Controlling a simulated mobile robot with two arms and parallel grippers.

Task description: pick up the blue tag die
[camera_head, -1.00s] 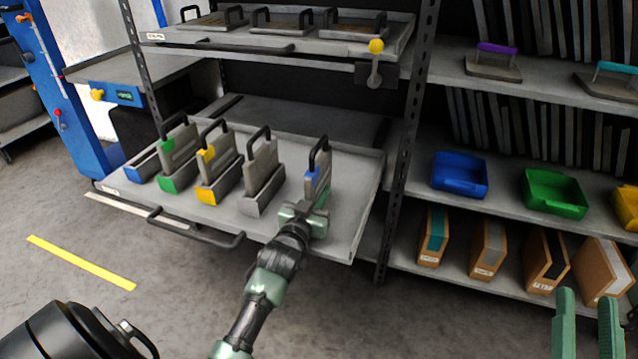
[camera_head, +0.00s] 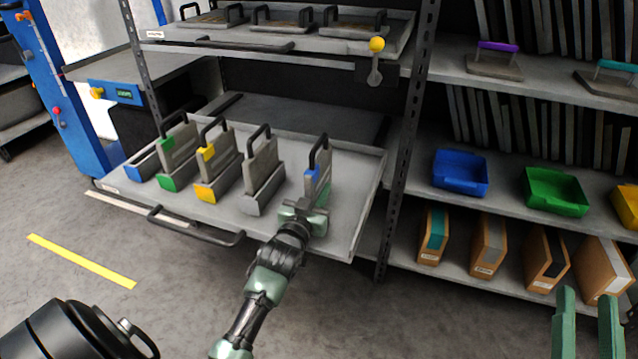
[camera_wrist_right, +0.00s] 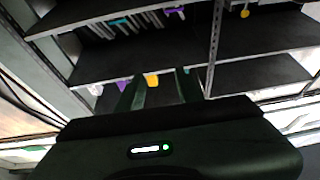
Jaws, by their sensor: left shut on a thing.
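The blue tag die (camera_head: 321,178) is a grey plate with a black handle on top and a blue tag, at the right side of the pulled-out drawer (camera_head: 345,215) in the head view. It stands roughly upright. My left gripper (camera_head: 305,212) is shut on its lower part, and the fingers partly hide that part. I cannot tell whether the die touches the drawer. My right gripper (camera_head: 588,320) is at the lower right of the head view, its two fingers apart with nothing between them. Its fingers also show in the right wrist view (camera_wrist_right: 158,92).
To the left in the drawer stand a green-tagged die (camera_head: 179,150), a yellow-tagged die (camera_head: 217,160) and an untagged die (camera_head: 263,165) in holders, beside an empty blue holder (camera_head: 143,166). A rack post (camera_head: 400,160) rises close right of the drawer. Blue (camera_head: 460,172) and green bins (camera_head: 555,190) sit beyond.

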